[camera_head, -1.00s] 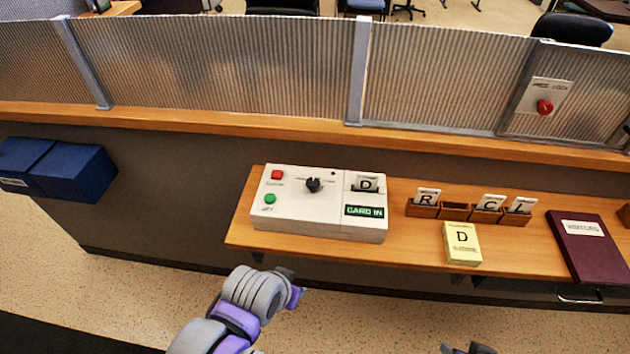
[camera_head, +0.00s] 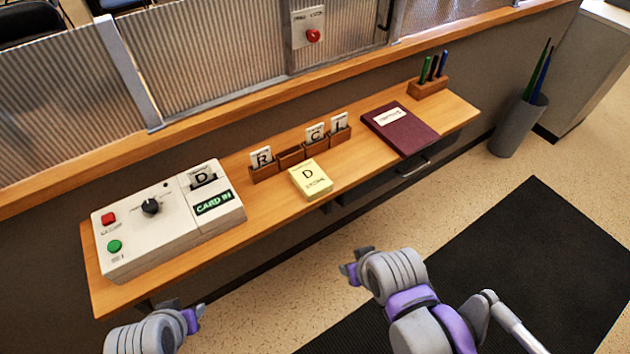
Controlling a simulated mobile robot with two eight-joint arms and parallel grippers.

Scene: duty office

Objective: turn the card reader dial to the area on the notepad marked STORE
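The white card reader (camera_head: 165,235) sits at the left end of the wooden shelf. Its black dial (camera_head: 151,206) is on the top face; small labels around it are too small to read. A card marked D (camera_head: 203,176) stands in its slot, and a green display (camera_head: 213,202) reads CARD IN. The yellow notepad (camera_head: 310,181) shows a large D with small unreadable writing. My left gripper (camera_head: 193,315) is low in front of the reader, touching nothing. My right gripper (camera_head: 352,268) is in front of the shelf, apart from everything. The fingers of both are too unclear to judge.
A red button (camera_head: 109,219) and green button (camera_head: 115,246) flank the dial's left. A wooden card rack (camera_head: 291,157) holds cards R, C and L. A maroon binder (camera_head: 405,134) and pen holder (camera_head: 428,88) lie further right. A corrugated screen (camera_head: 210,55) stands behind.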

